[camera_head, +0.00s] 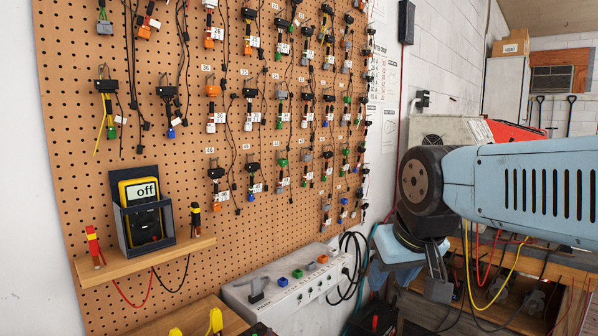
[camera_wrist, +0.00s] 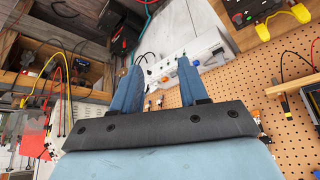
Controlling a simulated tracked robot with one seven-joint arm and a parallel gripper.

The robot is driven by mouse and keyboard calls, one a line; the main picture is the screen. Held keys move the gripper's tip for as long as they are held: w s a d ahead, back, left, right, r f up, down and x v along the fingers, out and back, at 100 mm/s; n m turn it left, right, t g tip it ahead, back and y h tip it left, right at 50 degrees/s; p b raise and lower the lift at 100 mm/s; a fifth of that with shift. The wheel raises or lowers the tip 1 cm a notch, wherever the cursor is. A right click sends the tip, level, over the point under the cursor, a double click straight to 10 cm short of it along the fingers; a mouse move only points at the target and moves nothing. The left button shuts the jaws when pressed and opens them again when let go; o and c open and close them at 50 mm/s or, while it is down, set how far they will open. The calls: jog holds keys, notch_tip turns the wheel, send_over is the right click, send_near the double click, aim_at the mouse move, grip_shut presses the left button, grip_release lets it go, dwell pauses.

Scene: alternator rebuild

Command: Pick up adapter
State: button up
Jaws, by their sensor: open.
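Many adapters with short cables and numbered white tags hang in rows on the brown pegboard (camera_head: 180,70). I cannot tell which of them is the task's adapter. One with an orange top (camera_head: 212,108) hangs near the middle, and a black one with yellow and green leads (camera_head: 107,108) hangs at the left. My gripper (camera_wrist: 157,72) is open, with its two blue fingers apart and nothing between them. In the head view it is at the lower right, partly hidden by my arm, away from the hanging adapters. The wrist view shows it pointing toward the white box.
A long white box with colored sockets (camera_head: 290,285) stands below the pegboard. A yellow meter reading "off" (camera_head: 140,190) sits in a dark holder on a wooden shelf (camera_head: 145,257). A wooden bench with loose colored cables (camera_head: 490,275) lies at the right.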

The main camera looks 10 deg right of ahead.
jog(key=w+d+r+n+t+h, duration=0.1)
jog(key=w+d+r+t, duration=0.3)
jog(key=w, duration=1.1)
jog(key=w+d+r+t+h, duration=0.2)
jog(key=w+r, duration=0.4)
jog(key=w, duration=0.9)
jog(key=n+t+y, duration=0.3)
jog(key=n+y, duration=0.3)
jog(key=y, duration=0.8)
send_near(307, 167)
jog(key=shift+x, duration=4.2)
grip_shut()
